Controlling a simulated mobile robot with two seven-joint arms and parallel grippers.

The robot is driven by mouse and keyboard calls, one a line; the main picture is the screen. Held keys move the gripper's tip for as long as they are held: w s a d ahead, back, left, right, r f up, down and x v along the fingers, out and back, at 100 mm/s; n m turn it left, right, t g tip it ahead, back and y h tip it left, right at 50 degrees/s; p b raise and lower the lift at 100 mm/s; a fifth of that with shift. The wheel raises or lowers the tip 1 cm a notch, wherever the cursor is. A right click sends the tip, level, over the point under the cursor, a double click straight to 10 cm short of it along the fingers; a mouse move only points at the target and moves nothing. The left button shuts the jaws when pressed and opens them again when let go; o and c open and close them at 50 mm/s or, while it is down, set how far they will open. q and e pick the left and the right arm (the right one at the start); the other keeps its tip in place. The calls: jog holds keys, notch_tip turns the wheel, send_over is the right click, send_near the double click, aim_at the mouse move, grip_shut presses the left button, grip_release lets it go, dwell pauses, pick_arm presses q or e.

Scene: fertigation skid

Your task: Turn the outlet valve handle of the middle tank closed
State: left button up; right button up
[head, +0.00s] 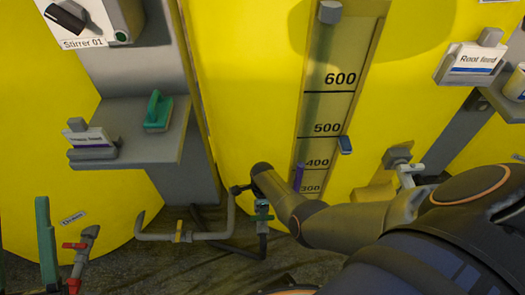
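The middle tank (240,90) is the large yellow one with a level scale reading 300 to 600. At its foot, a small valve with a teal part (262,207) sits just below the dark rounded end of my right arm. I cannot tell which of these is the tank's outlet valve. My arm hides part of the fittings. I see no fingers of either gripper.
A red-handled valve (78,250) and a tall green piece (46,245) stand lower left. A white T-shaped fitting (411,175) is at right. A dark hose lies below.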

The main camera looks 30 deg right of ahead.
pick_arm(q)
jog(key=w+a+f+n+g+y+p, duration=0.1)
jog(key=w+f+n+g+y+p, duration=0.15)
jog(key=f, duration=0.55)
jog(key=w+f+n+g+y+p, duration=0.1)
jog(key=f+n+g+y, duration=0.25)
jog(key=f, duration=0.45)
jog(key=s+f+g+y+p, duration=0.1)
jog(key=s+f+g, duration=0.2)
jog(key=f, duration=0.4)
jog(key=s+f+n+g+y+p, duration=0.1)
jog(key=s+f+g, duration=0.3)
jog(key=f, duration=0.4)
jog(key=shift+f, duration=0.1)
